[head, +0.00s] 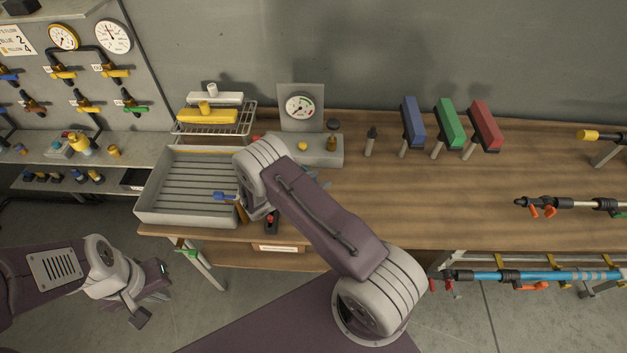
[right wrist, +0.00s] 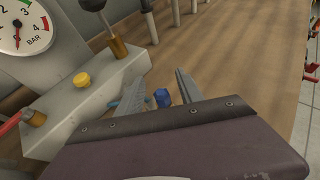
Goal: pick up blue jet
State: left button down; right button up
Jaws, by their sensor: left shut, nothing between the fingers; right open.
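A small blue piece, which looks like the blue jet (right wrist: 162,97), shows in the right wrist view between the two fingers of my right gripper (right wrist: 160,78). The fingers are open and stand apart on either side of it; I see no clear contact. Its lower part is hidden by my gripper body. In the head view my right arm hides the jet and most of the right gripper. My left gripper (head: 152,293) is shut and empty, low at the left, off the bench over the floor.
A ridged grey tray (head: 155,205) lies left. Blue (head: 413,120), green (head: 449,124) and red (head: 485,127) blocks stand on posts at the back.

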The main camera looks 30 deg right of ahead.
jog(key=shift+w+d+f, duration=0.1)
jog(key=shift+d+f, duration=0.2)
jog(key=shift+d, duration=0.35)
jog(key=shift+a+r, duration=0.1)
jog(key=shift+a, duration=0.1)
grip_shut()
jog(key=shift+d, duration=0.1)
jog(key=shift+r, duration=0.45)
jog(key=s+a+r+b, duration=0.1)
jog(key=s+r+b, duration=0.1)
jog(key=s+r, duration=0.8)
jog(key=shift+s+a, duration=0.25)
jog(key=shift+s, duration=0.55)
